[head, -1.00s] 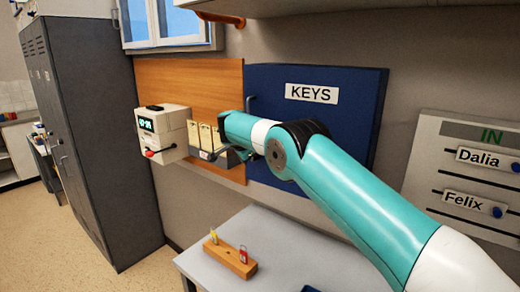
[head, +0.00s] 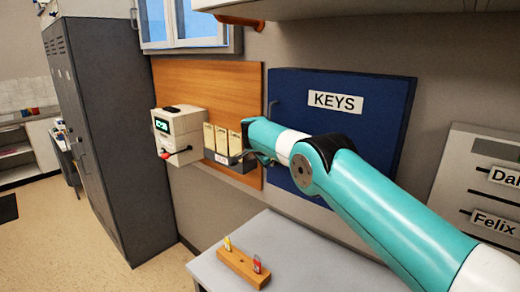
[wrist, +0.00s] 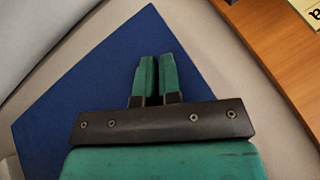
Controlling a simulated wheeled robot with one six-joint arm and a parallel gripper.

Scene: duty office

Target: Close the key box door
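The key box (head: 335,130) is a dark blue wall box with a white KEYS label on its front. The front looks flat and about parallel to the wall; I cannot tell whether a small gap remains. My arm crosses the lower front of the box, and the gripper end in the head view is left of it, its fingers hard to make out. In the wrist view my gripper (wrist: 157,75) has its two green fingers close together, nothing between them, with the blue panel (wrist: 85,90) behind.
A wooden board (head: 190,82) left of the box carries a white device (head: 180,135) and a rack of binders (head: 222,145). A grey table (head: 300,250) below holds a wooden key block (head: 242,268). A name board (head: 485,180) is on the right.

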